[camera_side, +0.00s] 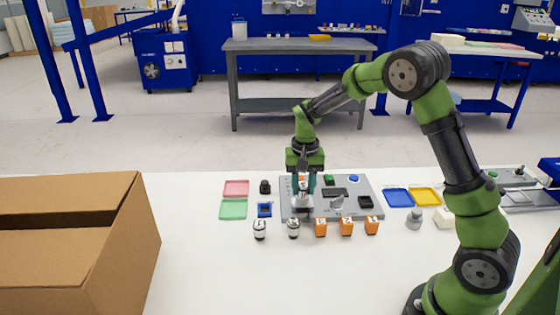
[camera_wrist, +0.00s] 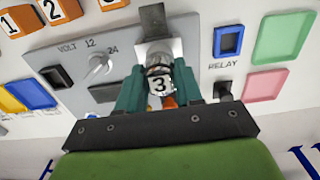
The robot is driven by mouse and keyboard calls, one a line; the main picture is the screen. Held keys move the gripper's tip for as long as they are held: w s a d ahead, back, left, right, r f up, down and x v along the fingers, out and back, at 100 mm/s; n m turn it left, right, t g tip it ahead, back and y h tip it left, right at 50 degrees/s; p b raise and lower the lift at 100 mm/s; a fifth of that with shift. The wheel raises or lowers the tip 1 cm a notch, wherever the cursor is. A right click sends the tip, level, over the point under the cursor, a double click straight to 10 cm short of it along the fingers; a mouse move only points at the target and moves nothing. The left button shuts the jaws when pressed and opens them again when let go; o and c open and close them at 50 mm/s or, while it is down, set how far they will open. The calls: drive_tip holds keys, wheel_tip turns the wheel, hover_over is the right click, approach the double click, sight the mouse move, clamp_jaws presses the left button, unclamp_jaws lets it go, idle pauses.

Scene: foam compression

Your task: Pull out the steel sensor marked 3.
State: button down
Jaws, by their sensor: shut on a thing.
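The steel sensor marked 3 (camera_wrist: 159,84) is between the teal fingers of my gripper (camera_wrist: 160,92) in the wrist view, with its number facing the camera. My gripper is shut on it. Its far end meets a light grey block (camera_wrist: 160,48) on the grey panel (camera_wrist: 200,20); I cannot tell how deep it sits. In the side view my gripper (camera_side: 304,188) points down over the left part of the panel (camera_side: 290,211). The sensor is mostly hidden there by the fingers.
Two other steel sensors (camera_side: 260,229) (camera_side: 293,228) and orange numbered blocks (camera_side: 346,226) stand in front of the panel. Pink (camera_side: 236,188) and green (camera_side: 233,209) trays lie left; blue (camera_side: 398,197) and yellow (camera_side: 426,196) trays lie right. An open cardboard box (camera_side: 80,240) fills the left front.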

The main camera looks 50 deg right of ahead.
sight(303, 184)
drive_tip(key=shift+r, duration=0.1)
drive_tip(key=shift+r, duration=2.9)
